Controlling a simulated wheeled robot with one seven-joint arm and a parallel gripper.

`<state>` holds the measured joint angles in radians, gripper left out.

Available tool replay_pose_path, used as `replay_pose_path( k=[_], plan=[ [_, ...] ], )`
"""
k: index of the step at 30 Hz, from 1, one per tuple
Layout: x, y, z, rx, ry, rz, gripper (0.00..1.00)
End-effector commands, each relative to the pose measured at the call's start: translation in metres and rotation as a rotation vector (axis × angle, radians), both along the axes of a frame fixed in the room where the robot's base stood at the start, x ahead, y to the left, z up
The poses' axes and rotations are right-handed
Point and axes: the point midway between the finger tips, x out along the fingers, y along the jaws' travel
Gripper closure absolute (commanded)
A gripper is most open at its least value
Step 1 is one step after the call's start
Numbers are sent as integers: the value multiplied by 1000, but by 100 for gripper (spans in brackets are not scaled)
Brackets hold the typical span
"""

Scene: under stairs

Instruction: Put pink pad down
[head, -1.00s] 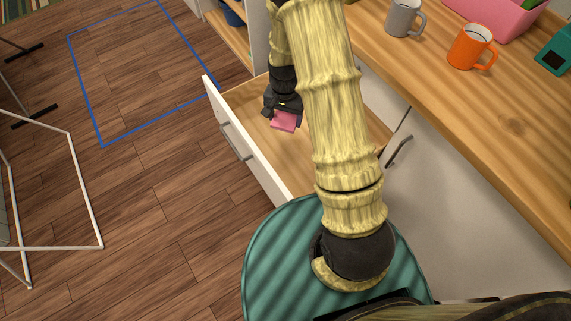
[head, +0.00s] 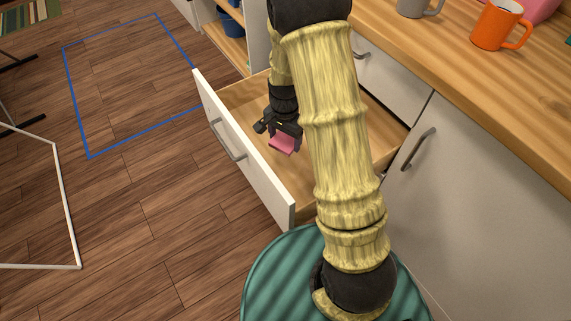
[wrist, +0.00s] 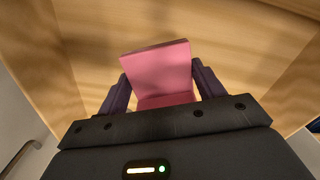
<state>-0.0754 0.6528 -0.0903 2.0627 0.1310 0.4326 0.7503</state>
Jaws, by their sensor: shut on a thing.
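The pink pad (head: 281,144) is between the fingers of my gripper (head: 279,131), inside the open drawer (head: 250,150). In the wrist view the pink pad (wrist: 160,72) stands out beyond the fingertips, with one dark purple finger of my gripper (wrist: 160,92) on each side of it. My gripper is shut on it. The wooden drawer bottom (wrist: 225,50) shows behind the pad. I cannot tell whether the pad touches the drawer bottom. My arm hides part of the drawer's inside.
The wooden counter (head: 440,70) to the right holds an orange mug (head: 496,27) and a grey mug (head: 415,6). A closed cabinet door with a handle (head: 418,149) stands below it. A blue outline (head: 75,110) marks clear floor at the left. A white frame (head: 65,200) stands at lower left.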

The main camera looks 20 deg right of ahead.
Motion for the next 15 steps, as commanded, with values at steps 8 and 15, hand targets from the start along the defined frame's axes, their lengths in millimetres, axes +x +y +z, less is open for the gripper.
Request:
replay_pose_path(
  k=[8, 15],
  plan=[
    [-1, 0, -14, 0, 4, 1, 57],
    [-1, 0, -57, 0, 3, 1, 57]
  ],
)
